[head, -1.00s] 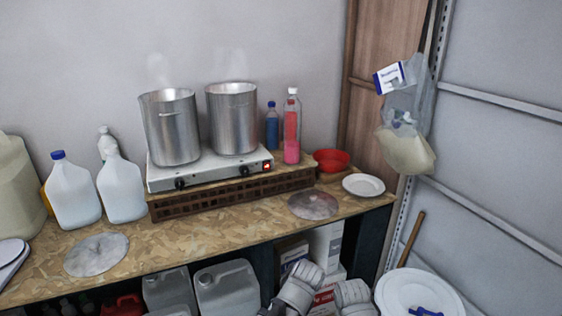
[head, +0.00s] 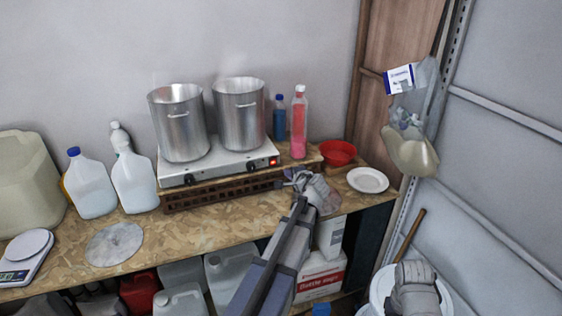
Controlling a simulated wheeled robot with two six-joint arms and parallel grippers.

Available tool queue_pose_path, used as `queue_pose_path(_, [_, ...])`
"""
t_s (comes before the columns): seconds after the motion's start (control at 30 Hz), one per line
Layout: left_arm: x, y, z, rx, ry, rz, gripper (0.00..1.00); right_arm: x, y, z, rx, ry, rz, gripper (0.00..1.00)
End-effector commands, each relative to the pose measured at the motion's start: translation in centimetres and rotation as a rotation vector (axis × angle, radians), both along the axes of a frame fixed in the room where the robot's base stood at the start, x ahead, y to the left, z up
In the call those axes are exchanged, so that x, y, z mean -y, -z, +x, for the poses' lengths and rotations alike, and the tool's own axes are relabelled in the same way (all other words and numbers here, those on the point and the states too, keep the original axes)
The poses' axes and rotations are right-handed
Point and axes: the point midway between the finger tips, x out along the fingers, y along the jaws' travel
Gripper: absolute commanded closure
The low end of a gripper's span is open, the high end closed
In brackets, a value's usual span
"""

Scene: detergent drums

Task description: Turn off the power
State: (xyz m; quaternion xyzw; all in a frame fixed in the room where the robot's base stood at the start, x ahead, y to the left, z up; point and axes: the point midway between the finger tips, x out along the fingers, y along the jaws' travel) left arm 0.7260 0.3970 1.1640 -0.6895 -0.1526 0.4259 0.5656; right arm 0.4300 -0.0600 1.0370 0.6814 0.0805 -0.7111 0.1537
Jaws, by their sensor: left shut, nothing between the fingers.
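A white double hot plate (head: 215,168) stands on a brown slatted rack on the workbench. Its front has two black knobs and, at the right end, a small red lit switch (head: 274,162). Two steaming metal pots, the left one (head: 180,125) and the right one (head: 240,115), stand on it. My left gripper (head: 288,175) is shut and empty, just below and right of the red switch, with a small gap showing between them. My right gripper (head: 414,272) is low at the right, over the white bucket; its fingers cannot be made out.
A blue bottle (head: 279,118) and a pink bottle (head: 299,122) stand right of the pots. A red bowl (head: 338,152) and white plate (head: 367,180) are at the bench's right end. White jugs (head: 92,185) stand left. A bag (head: 411,150) hangs at right. The front bench strip is mostly clear.

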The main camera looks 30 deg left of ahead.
Motion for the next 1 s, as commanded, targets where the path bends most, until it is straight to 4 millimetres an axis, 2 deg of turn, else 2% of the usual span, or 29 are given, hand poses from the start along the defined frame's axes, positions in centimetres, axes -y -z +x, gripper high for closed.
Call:
queue_pose_path(0.27, [-0.6,0.6,0.7,0.000,-0.002,-0.002,1.00,0.0,0.6,0.0,0.000,0.000,0.000,0.50])
queue_pose_path(0.77, [-7.2,4.7,6.4,0.000,-0.002,-0.003,1.00,0.0,4.7,0.0,0.000,0.002,0.000,0.50])
queue_pose_path(0.83, [-8.0,4.0,7.1,0.001,-0.002,-0.004,1.00,0.0,3.9,0.0,0.000,0.002,0.000,0.50])
queue_pose_path(1.0, [-9.3,3.8,8.1,0.000,-0.002,-0.004,1.00,0.0,3.7,0.0,0.000,0.002,0.000,0.50])
